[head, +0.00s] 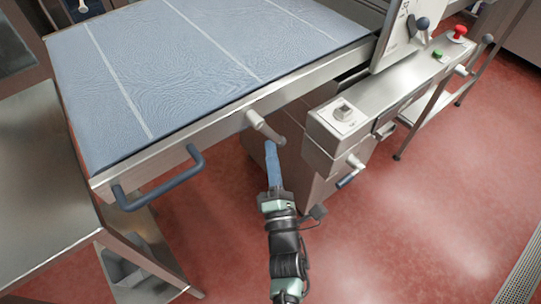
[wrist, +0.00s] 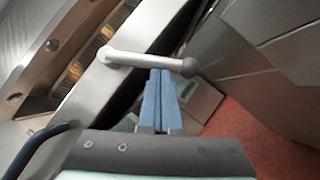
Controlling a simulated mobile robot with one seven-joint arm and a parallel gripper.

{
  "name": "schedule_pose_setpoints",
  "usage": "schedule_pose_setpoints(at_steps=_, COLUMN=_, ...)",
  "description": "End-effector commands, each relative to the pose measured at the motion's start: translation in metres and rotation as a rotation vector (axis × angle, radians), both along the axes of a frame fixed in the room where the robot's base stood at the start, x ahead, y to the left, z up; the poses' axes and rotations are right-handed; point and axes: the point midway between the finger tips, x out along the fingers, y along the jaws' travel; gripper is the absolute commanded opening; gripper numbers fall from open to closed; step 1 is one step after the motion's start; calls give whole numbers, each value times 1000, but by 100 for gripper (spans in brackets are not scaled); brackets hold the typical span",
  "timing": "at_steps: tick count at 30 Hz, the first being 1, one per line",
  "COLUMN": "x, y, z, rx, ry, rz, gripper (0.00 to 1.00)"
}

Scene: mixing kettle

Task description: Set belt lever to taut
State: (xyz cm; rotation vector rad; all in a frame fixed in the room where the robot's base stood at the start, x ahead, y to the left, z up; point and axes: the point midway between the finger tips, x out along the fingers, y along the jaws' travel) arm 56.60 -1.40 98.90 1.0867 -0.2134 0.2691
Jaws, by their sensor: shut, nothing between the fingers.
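The belt lever (head: 266,128) is a grey bar with a round knob, on the front rail of the blue belt table. It slants from its pivot down to the right. In the wrist view the lever (wrist: 145,60) crosses the picture from its pivot at left to its darker knob at right. My gripper (head: 271,146) has blue fingers pressed together, with nothing between them. Its tips (wrist: 160,73) lie right beside the lever, near the knob end. I cannot tell whether they touch it. No mark for taut shows.
The blue belt (head: 200,60) lies above the rail. A dark blue handle (head: 160,185) sticks out at the left corner. A control box (head: 345,112) with a red button (head: 459,32) and green button (head: 438,53) stands right. Red floor (head: 400,220) is clear at right.

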Motion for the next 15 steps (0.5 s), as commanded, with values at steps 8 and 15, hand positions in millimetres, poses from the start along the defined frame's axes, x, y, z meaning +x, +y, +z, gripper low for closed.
schedule_pose_setpoints(at_steps=8, x=1, y=-2, z=-1, rx=-36, ry=-28, rz=0, gripper=0)
schedule_pose_setpoints(at_steps=15, x=3, y=-5, z=-3, rx=-102, ry=-77, rz=-2, gripper=0)
